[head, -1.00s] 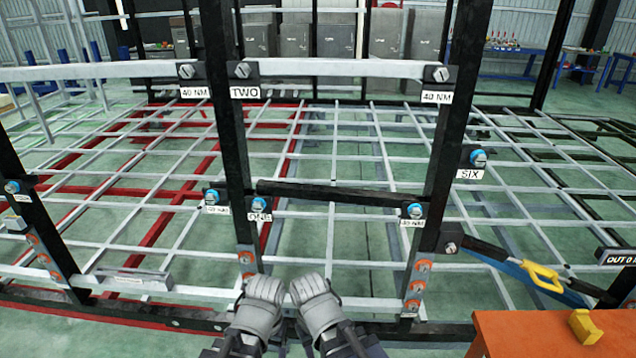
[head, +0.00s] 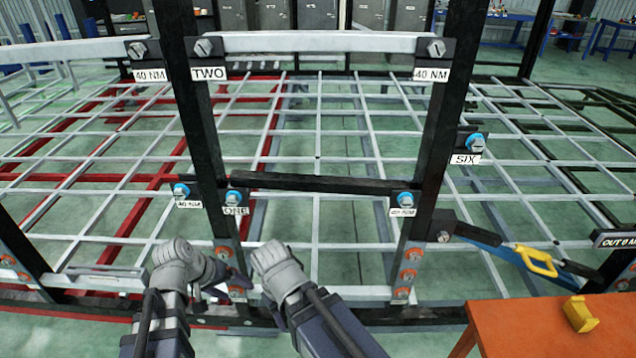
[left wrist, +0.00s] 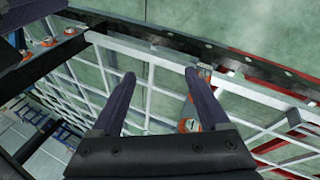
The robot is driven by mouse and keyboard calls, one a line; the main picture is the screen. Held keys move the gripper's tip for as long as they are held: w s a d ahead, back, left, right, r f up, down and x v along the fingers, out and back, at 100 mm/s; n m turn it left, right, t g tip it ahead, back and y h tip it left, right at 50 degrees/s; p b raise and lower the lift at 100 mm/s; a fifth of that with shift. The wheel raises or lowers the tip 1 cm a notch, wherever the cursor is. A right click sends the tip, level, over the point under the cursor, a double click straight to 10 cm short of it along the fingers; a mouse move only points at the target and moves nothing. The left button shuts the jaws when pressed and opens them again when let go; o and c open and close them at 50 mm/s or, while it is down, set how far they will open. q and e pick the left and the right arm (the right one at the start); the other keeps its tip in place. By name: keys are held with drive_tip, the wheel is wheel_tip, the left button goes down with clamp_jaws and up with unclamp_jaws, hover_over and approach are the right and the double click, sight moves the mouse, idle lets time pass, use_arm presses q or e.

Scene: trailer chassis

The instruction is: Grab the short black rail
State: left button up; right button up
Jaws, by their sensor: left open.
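The short black rail (head: 320,184) runs level between two upright black posts in the head view, with its ends at the posts. My left gripper (head: 236,279) is low beside the left post, below and to the left of the rail, and apart from it. In the left wrist view its two dark fingers (left wrist: 160,73) are spread with nothing between them. My right arm ends in a grey wrist (head: 278,270) below the rail, near the left post. Its fingers are hidden, so I cannot tell its state.
The left post (head: 207,140) and right post (head: 450,130) flank the rail. A white bar (head: 320,42) crosses above. Blue-headed bolts (head: 404,199) sit by the posts. An orange table (head: 540,325) with a yellow block (head: 578,314) stands at lower right. A yellow-handled tool (head: 537,260) hangs near it.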

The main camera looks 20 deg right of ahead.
use_arm(q)
drive_tip(key=w+d+r+n+t+h, duration=0.2)
drive_tip(key=w+d+r+t+h, duration=0.1)
drive_tip(key=w+d+r+h, duration=0.45)
drive_tip(key=n+t+h, duration=0.3)
approach(286, 185)
drive_tip(key=x, duration=0.4)
drive_tip(key=shift+d+f, duration=0.1)
drive_tip(key=shift+d, duration=0.3)
drive_tip(key=shift+w+b+x, duration=0.2)
drive_tip(key=shift+b+x, duration=0.15)
drive_tip(key=shift+x, duration=3.6)
drive_tip(key=shift+a, duration=0.2)
drive_tip(key=shift+c, duration=0.4)
clamp_jaws()
